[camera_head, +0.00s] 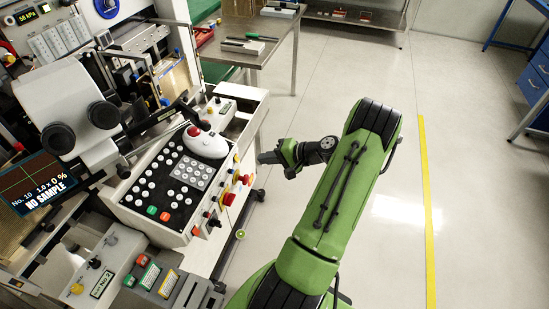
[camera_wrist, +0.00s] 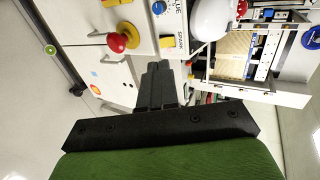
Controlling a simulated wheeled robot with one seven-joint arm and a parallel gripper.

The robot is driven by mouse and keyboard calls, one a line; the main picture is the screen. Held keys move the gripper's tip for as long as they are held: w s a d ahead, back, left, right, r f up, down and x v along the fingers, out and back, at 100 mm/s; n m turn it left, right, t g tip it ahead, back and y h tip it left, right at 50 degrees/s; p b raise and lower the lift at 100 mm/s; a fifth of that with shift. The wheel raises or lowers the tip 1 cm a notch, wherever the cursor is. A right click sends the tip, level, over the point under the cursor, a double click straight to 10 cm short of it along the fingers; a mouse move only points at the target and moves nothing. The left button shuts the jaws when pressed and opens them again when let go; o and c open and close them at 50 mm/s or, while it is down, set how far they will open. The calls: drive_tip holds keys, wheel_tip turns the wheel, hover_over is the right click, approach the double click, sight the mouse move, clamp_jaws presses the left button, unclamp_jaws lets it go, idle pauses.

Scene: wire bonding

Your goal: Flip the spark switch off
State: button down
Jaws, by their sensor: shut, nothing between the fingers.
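The grey control console (camera_head: 150,222) stands left of my gripper in the head view, with knobs and buttons along its front face. My gripper (camera_head: 264,157) is shut and empty, in the air to the right of that face. In the wrist view my gripper (camera_wrist: 158,66) points towards the console front. A label that seems to begin with "SPA" (camera_wrist: 180,42) and a yellow part (camera_wrist: 167,42) appear just beyond the fingertips. I cannot make out the spark switch itself or its position; the fingers may hide it.
A red mushroom button (camera_head: 228,198) sticks out of the console front; it also shows in the wrist view (camera_wrist: 118,42). A white-and-red control device (camera_head: 205,142) sits on the console top. A metal table (camera_head: 277,50) stands behind. The floor to the right is clear.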

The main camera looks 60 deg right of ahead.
sight(236, 157)
drive_tip(key=b+x, duration=0.1)
drive_tip(key=x, duration=0.6)
drive_tip(key=shift+w+a+f, duration=0.1)
drive_tip(key=shift+w+f, duration=0.15)
drive_tip(key=shift+w, duration=0.05)
drive_tip(key=shift+w+f+b, duration=0.15)
drive_tip(key=shift+f+b, duration=0.3)
drive_tip(key=shift+b, duration=0.3)
drive_tip(key=shift+w+r+t+p, duration=0.1)
drive_tip(key=shift+r+t+p, duration=0.2)
drive_tip(key=shift+r+p, duration=0.7)
drive_tip(key=shift+a+r, duration=0.1)
drive_tip(key=shift+r, duration=0.1)
